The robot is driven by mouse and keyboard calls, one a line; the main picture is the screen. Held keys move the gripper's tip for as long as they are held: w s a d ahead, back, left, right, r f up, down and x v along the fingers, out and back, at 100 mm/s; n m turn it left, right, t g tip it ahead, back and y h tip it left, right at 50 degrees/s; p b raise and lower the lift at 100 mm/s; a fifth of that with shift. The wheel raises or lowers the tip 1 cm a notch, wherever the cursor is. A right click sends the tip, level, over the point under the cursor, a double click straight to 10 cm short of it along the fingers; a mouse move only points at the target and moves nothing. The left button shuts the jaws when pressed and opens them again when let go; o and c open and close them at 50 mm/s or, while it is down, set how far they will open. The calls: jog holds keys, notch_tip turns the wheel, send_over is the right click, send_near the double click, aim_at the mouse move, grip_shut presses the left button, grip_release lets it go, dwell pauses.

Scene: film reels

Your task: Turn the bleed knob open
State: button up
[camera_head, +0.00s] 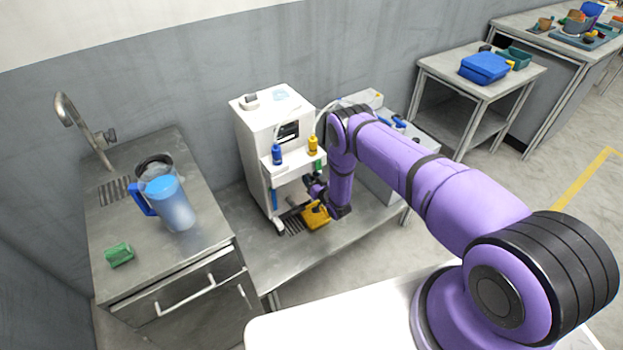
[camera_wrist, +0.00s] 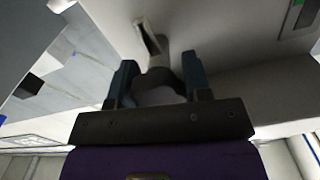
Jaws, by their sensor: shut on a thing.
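A tall white machine (camera_head: 258,140) stands on a steel table against the wall. My gripper (camera_head: 313,186) is at its right front, below the shelf with the bottles. The knob is hidden behind my gripper and arm in the head view. In the wrist view, the two fingers of my gripper (camera_wrist: 157,72) are closed around a grey rounded part, the bleed knob (camera_wrist: 158,88), under the machine's pale underside. A grey stem with a slotted pale tab rises beyond the fingers. Which way the knob is turned I cannot tell.
A blue bottle (camera_head: 277,154) and a yellow bottle (camera_head: 312,146) stand on the machine's shelf. A yellow block-like thing (camera_head: 316,216) lies on the table (camera_head: 262,252) below my gripper. A blue jug (camera_head: 172,203) and green sponge (camera_head: 119,255) are on the sink counter at left.

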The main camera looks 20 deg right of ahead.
jog(key=n, duration=0.5)
jog(key=shift+a+n, duration=0.1)
jog(key=shift+n, duration=0.2)
jog(key=n, duration=0.5)
jog(key=shift+s+a+n, duration=0.1)
jog(key=shift+n, duration=0.2)
jog(key=n, duration=0.4)
jog(key=shift+f+n, duration=0.15)
jog(key=shift+n, duration=0.15)
jog(key=n, duration=0.4)
jog(key=shift+n, duration=0.4)
jog(key=o, duration=0.9)
